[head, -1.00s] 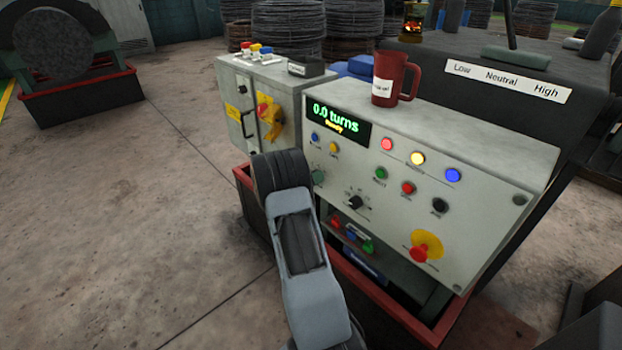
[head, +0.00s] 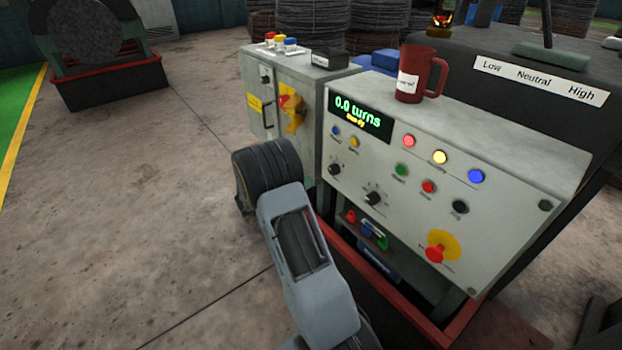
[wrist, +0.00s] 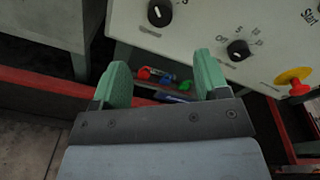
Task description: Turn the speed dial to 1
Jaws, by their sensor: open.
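Two black dials sit low on the pale control panel (head: 500,205). The left dial (head: 335,169) also shows at the top of the wrist view (wrist: 160,12). The right dial (head: 374,198) has several marks around it and also shows in the wrist view (wrist: 238,49). Their labels are too small to tell which one is the speed dial. My gripper (wrist: 162,68), with green fingers, is open and empty, below and apart from both dials.
A display reading 0.0 turns (head: 361,118), lit buttons (head: 440,157) and a red emergency knob (head: 436,252) are on the panel. A red mug (head: 420,75) stands on top. A shelf with small coloured items (head: 367,230) lies below the dials. A grey cabinet (head: 300,110) stands left.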

